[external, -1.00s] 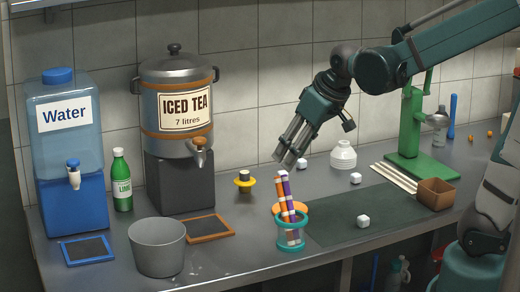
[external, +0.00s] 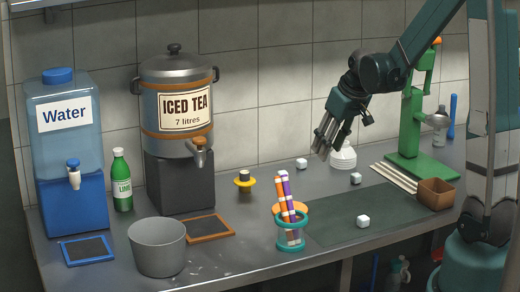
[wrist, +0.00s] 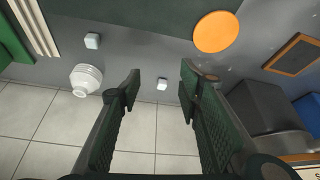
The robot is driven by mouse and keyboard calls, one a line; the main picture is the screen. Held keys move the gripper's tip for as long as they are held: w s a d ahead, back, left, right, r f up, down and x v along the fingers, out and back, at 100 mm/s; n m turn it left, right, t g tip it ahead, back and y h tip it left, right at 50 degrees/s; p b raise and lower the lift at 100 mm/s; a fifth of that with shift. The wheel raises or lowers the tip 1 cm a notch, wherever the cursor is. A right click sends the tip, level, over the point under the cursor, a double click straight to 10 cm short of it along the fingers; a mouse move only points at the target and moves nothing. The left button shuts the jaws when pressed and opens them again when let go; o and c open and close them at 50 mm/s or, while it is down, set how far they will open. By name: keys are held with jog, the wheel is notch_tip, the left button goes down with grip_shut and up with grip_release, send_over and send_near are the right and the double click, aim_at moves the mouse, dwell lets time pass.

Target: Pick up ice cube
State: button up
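Three white ice cubes lie apart on the counter in the external view: one near the wall (external: 301,163), one by the white sticks (external: 355,178), and one on the dark mat (external: 363,221). My gripper (external: 322,154) is above the counter near the back cube, pointing down at a tilt. In the wrist view my gripper (wrist: 160,72) is open, with its fingers apart and empty. The back cube (wrist: 162,84) shows between the fingertips, well below them. The cube by the sticks (wrist: 92,40) shows to the left.
A white ribbed object (external: 343,157) stands just behind my fingers. A teal-ringed cup (external: 291,243) holds striped sticks at the front. A green press (external: 410,130) stands right. A grey bucket (external: 157,247) and dispensers stand left.

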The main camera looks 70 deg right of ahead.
jog(key=m+p, duration=0.1)
jog(key=m, duration=0.1)
send_near(356, 175)
jog(key=f, duration=0.1)
jog(key=shift+w+d+g, duration=0.15)
jog(key=shift+d+g, duration=0.1)
jog(key=shift+g, duration=0.05)
jog(key=shift+x, duration=1.25)
jog(key=shift+w+f, duration=0.1)
jog(key=shift+b+x, duration=0.6)
jog(key=shift+x, duration=1.9)
jog(key=shift+w+d, duration=0.1)
jog(key=shift+w, duration=0.05)
jog(key=c, duration=0.8)
